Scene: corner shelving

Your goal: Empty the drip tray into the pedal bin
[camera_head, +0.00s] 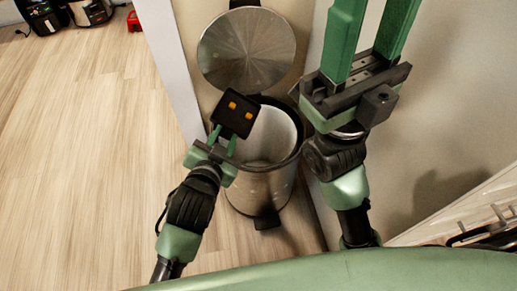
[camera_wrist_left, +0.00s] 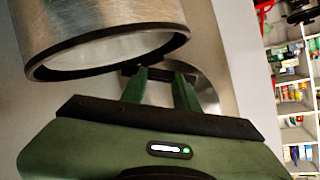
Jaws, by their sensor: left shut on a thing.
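The pedal bin (camera_head: 262,192) is a brushed metal cylinder with a dark rim and a pale inside. Its round lid (camera_head: 247,48) stands open at the back. My left gripper (camera_head: 224,138) is shut on a small black drip tray (camera_head: 235,124), held tilted over the left part of the bin's mouth. Two orange squares show on the tray; I cannot tell whether they are marks or contents. In the left wrist view the bin (camera_wrist_left: 95,25) is at upper left and the tray is mostly hidden. My right gripper (camera_head: 370,38) is open, its fingertips out of frame.
A pale wall or panel (camera_head: 178,70) stands left of the bin, and a wall (camera_head: 440,120) is at the right. Wooden floor (camera_head: 90,170) is clear at left. Dark and red items (camera_head: 133,20) stand far back left. Stocked shelves (camera_wrist_left: 295,95) show in the left wrist view.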

